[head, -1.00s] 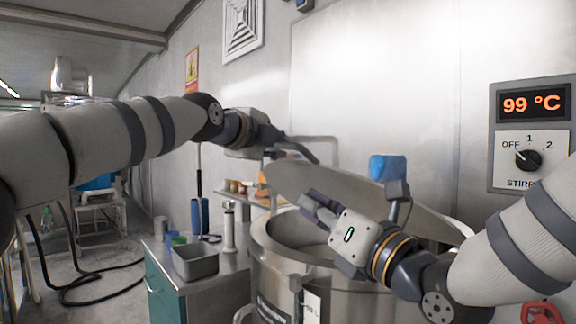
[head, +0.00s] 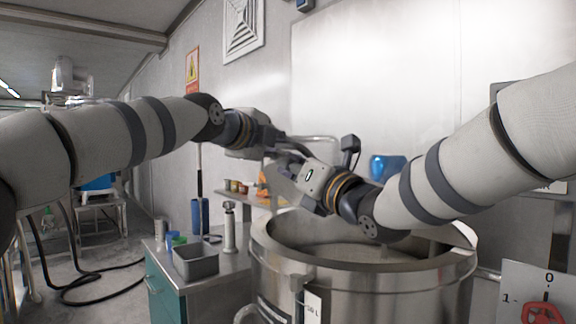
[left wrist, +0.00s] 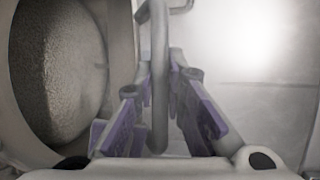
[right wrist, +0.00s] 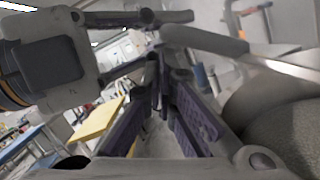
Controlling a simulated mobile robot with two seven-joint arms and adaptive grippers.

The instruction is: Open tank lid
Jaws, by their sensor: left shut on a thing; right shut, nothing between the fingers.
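The steel tank (head: 365,275) stands open, and its grainy inside shows in the left wrist view (left wrist: 60,70). A flat lid is not clearly visible now. My left gripper (head: 295,148) is left of and above the tank mouth. In the left wrist view my left gripper (left wrist: 160,105) is shut on a pale bar handle (left wrist: 158,60). My right gripper (head: 285,180) is close below the left one, over the rim's left side, shut and empty. In the right wrist view the fingers of my right gripper (right wrist: 160,95) lie just below the bar handle (right wrist: 215,42), and my left gripper's body is at left.
A steel side table with a grey tray (head: 195,262), several cups and a slim upright metal tool (head: 229,230) is left of the tank. A blue object (head: 385,167) sits behind the tank. A control panel with a red knob (head: 543,312) is at lower right.

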